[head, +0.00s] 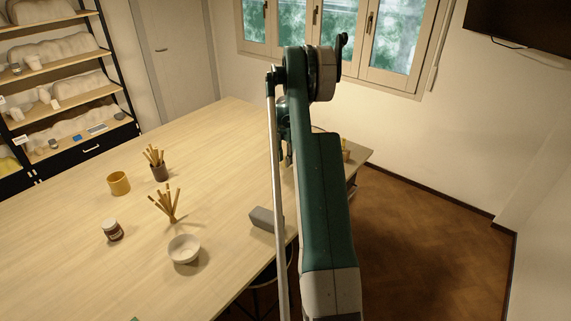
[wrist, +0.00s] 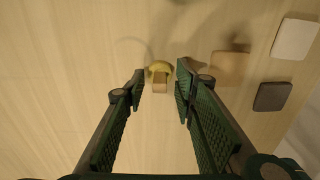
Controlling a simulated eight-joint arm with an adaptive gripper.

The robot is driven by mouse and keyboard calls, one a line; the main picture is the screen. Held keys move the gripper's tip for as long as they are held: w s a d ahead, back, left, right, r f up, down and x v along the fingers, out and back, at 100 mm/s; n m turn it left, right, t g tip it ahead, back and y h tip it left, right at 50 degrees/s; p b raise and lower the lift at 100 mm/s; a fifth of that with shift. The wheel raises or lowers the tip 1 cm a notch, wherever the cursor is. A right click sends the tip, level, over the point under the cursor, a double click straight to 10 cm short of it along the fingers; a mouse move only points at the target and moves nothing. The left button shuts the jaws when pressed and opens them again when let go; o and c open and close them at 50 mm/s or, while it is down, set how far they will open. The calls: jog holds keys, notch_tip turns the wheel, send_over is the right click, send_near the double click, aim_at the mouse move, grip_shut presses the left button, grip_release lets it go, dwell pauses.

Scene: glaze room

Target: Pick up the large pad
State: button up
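My gripper (wrist: 158,84) is open in the wrist view, with its fingers apart above the pale wooden table. Between and just beyond the fingertips is a yellow rounded thing (wrist: 159,66) with a tan block-like part (wrist: 160,86); I see no finger closed on it. Two flat rounded-square pads lie at the right: a pale one (wrist: 294,39) and a dark grey one (wrist: 272,97). The pale one looks somewhat larger, but I cannot tell surely which is the large pad. In the head view my arm hides most of the gripper and what is under it.
A tan block-like thing (wrist: 230,67) stands between gripper and pads. The table's left part is mostly clear.

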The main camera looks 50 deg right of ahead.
jog(key=shift+c, duration=0.7)
jog(key=c, duration=0.7)
jog(key=shift+r, duration=0.1)
jog(key=shift+r+b, duration=0.45)
jog(key=shift+r, duration=4.5)
